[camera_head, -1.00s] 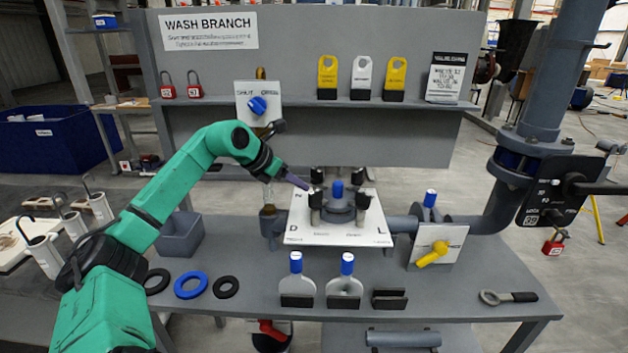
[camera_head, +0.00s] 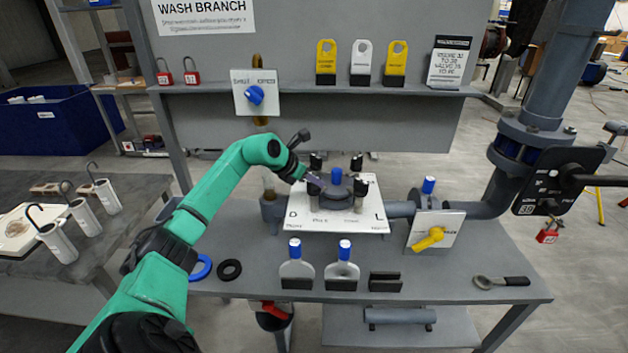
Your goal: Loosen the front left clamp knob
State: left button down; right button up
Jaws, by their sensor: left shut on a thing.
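A round grey press body with a blue cap (camera_head: 336,175) stands on a white plate (camera_head: 345,222) marked D and L on the bench. Black clamp knobs stand around it: back left (camera_head: 316,161), back right (camera_head: 356,162), front right (camera_head: 360,190) and front left (camera_head: 315,188). My left gripper (camera_head: 311,181) reaches in from the left and is shut on the front left clamp knob, partly covering it. The fingers are small in this view. My right gripper is not in view.
A blue-handled valve panel (camera_head: 255,93) hangs on the back board above my left arm. A yellow-handled valve (camera_head: 428,238) stands right of the plate. Two blue-topped paddles (camera_head: 295,268) (camera_head: 344,270) stand in front. The bench's right front is mostly clear around a wrench (camera_head: 500,282).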

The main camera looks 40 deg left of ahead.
pick_arm(q)
jog(key=shift+n, duration=0.3)
jog(key=shift+r+n+y, duration=0.1)
jog(key=shift+n+y, duration=0.7)
jog(key=shift+y, duration=0.1)
jog(key=n+y, duration=0.1)
jog(key=n, duration=0.1)
jog(key=shift+n+y, duration=0.3)
jog(key=shift+y, duration=0.1)
jog(key=n+g+y+b, duration=0.1)
jog(key=n+y, duration=0.1)
jog(key=n, duration=0.1)
jog(key=shift+n+g+y+b, duration=0.3)
jog(key=shift+b, duration=0.1)
jog(key=n+g+y+b, duration=0.1)
jog(key=n, duration=0.1)
jog(key=shift+n+y, duration=0.3)
jog(key=shift+n, duration=0.1)
jog(key=n+g+y, duration=0.1)
jog(key=n+g, duration=0.1)
jog(key=n, duration=0.1)
jog(key=shift+n+g+y+b, duration=0.3)
jog(key=shift+g+b, duration=0.1)
jog(key=shift+n+g+y, duration=0.3)
jog(key=shift+n+g, duration=0.8)
jog(key=shift+n, duration=0.5)
